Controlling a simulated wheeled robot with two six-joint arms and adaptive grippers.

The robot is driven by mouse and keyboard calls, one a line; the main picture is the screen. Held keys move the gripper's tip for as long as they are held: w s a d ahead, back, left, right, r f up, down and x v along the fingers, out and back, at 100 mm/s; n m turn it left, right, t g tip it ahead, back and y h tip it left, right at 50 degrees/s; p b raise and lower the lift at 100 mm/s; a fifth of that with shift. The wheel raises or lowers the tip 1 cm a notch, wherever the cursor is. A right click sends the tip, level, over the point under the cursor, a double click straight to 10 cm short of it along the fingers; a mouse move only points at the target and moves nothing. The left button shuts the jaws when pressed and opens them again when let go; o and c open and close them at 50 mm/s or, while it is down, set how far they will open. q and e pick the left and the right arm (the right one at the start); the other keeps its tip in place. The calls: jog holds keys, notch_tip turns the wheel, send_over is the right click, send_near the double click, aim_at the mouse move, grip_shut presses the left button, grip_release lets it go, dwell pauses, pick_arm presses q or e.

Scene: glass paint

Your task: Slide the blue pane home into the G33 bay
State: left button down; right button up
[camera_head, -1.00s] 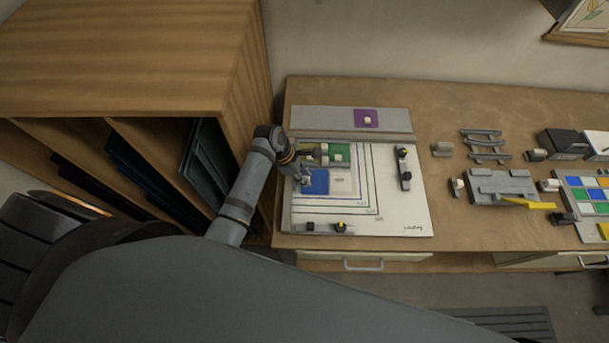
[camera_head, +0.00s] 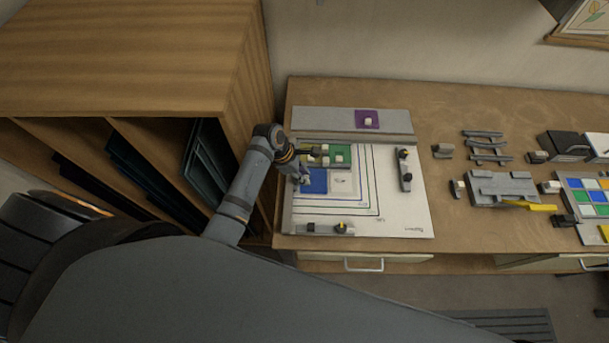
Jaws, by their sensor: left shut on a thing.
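The blue pane (camera_head: 317,181) lies flat on the white layout board (camera_head: 405,218), near its left edge, inside printed nested outlines. My left gripper (camera_head: 305,179) is shut at the blue pane's upper left, on a small part there that the gripper mostly hides; I take it to be the pane's knob. A green pane (camera_head: 341,151) with a pale knob lies just behind the blue pane. The bay label is too small to read. My right gripper is not in view.
A purple pane (camera_head: 366,115) lies on the grey strip at the back. Clamp-like stops (camera_head: 405,170) stand right of the outlines and another (camera_head: 330,228) at the front. A wooden rack (camera_head: 240,130) stands close on the left. Grey fixtures (camera_head: 500,187) and a coloured pane grid (camera_head: 588,195) lie right.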

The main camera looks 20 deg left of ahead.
pick_arm(q)
jog(key=shift+w+a, duration=0.45)
jog(key=shift+a, duration=0.4)
dwell(1.1)
jog(key=c, duration=1.4)
grip_release()
jog(key=shift+r, duration=0.1)
jog(key=shift+c, duration=0.2)
jog(key=o, duration=0.3)
notch_tip(320, 180, up, 7)
